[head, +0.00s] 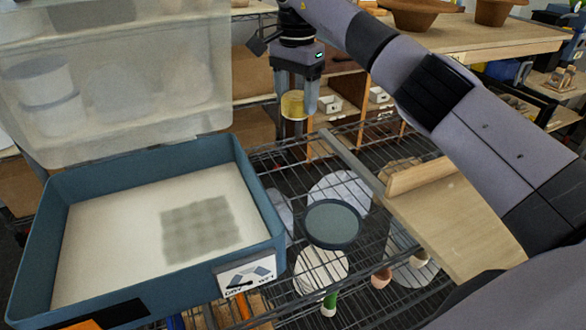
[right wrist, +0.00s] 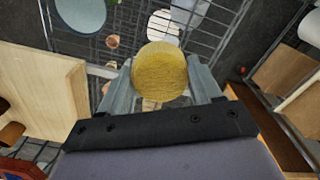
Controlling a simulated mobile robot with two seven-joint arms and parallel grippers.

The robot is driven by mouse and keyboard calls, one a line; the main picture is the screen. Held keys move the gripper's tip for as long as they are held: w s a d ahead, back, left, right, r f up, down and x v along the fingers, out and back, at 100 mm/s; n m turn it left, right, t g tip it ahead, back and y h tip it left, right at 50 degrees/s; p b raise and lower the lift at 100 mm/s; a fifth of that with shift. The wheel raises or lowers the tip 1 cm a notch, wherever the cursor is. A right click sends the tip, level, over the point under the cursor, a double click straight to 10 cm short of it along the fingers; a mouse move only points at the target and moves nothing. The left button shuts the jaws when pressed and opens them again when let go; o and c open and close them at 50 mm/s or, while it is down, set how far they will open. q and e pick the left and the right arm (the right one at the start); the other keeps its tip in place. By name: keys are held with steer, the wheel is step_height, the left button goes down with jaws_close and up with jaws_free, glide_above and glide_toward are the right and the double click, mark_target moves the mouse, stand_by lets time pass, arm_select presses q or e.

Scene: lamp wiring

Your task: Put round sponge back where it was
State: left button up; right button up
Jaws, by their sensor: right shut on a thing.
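The round sponge (head: 293,105) is yellow and disc-shaped. My right gripper (head: 296,108) is shut on it and holds it in the air above the far part of the wire rack. In the right wrist view the sponge (right wrist: 160,72) sits between the two fingertips, with its flat face toward the camera. A round dark green dish (head: 332,223) lies on the wire rack, below and nearer than the gripper, with nothing on it. My left gripper is not in view.
A blue bin (head: 270,215) with a pale floor and a grey square patch stands at left, its translucent lid (head: 120,80) raised behind it. A wooden board (head: 450,225) lies right of the dish. Shelves with small white boxes (head: 329,104) stand behind.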

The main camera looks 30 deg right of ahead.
step_height(320, 180, down, 18)
steer(key=shift+r+p, duration=0.25)
steer(key=shift+p, duration=0.25)
steer(key=shift+f, duration=0.2)
steer(key=o, duration=0.9)
steer(key=shift+r, duration=0.1)
step_height(320, 180, up, 12)
steer(key=shift+r+b, duration=0.1)
steer(key=shift+b, duration=0.3)
